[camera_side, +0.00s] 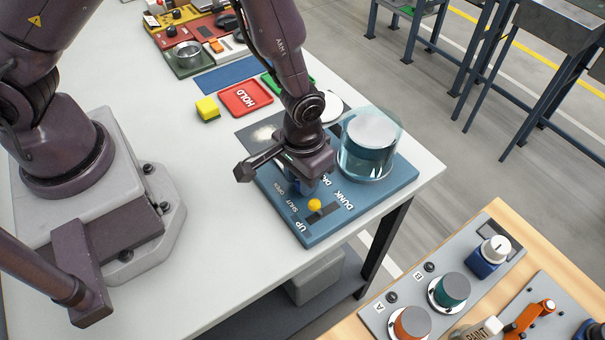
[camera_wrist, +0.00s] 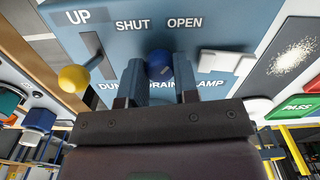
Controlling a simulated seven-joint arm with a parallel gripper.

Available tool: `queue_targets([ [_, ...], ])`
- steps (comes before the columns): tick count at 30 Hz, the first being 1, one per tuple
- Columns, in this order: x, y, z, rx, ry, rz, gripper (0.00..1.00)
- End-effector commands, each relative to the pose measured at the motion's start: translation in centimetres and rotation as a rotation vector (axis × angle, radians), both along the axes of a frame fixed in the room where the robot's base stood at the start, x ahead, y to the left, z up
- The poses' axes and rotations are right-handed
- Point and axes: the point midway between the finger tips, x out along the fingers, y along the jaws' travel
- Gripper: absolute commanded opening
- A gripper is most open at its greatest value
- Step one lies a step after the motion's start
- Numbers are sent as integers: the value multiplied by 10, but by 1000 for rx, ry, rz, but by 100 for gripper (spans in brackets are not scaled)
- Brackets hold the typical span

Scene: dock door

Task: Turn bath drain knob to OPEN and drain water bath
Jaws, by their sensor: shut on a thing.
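A blue panel (camera_side: 392,192) lies on the white bench, with UP, DUNK, SHUT and OPEN lettering. The round blue drain knob (camera_wrist: 158,64) sits between my two fingers in the wrist view, below the SHUT and OPEN words. My gripper (camera_wrist: 159,76) points down at the panel and is shut on the knob. In the side view my gripper (camera_side: 302,188) mostly hides the knob. I cannot tell which word the knob points to. The clear glass water bath (camera_side: 366,160) stands on the panel to the right of my gripper, with bluish water in it.
A lever with a yellow ball (camera_side: 314,204) stands near the panel's front edge, close to my gripper. A red HOLD tray (camera_side: 246,98), a yellow block (camera_side: 207,107) and a grey mat with white powder (camera_side: 262,134) lie behind. A white pad (camera_wrist: 218,84) is beside the knob.

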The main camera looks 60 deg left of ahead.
Motion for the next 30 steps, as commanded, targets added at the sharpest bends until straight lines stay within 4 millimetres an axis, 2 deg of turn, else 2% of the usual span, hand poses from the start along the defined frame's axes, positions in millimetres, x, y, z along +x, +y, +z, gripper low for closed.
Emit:
queue_targets([
  [9, 0, 0, 1, -1, 1, -129, 5],
  [26, 0, 0, 0, 0, 1, -159, 5],
  [27, 0, 0, 0, 0, 1, -159, 33],
  [30, 0, 0, 0, 0, 0, -158, 54],
])
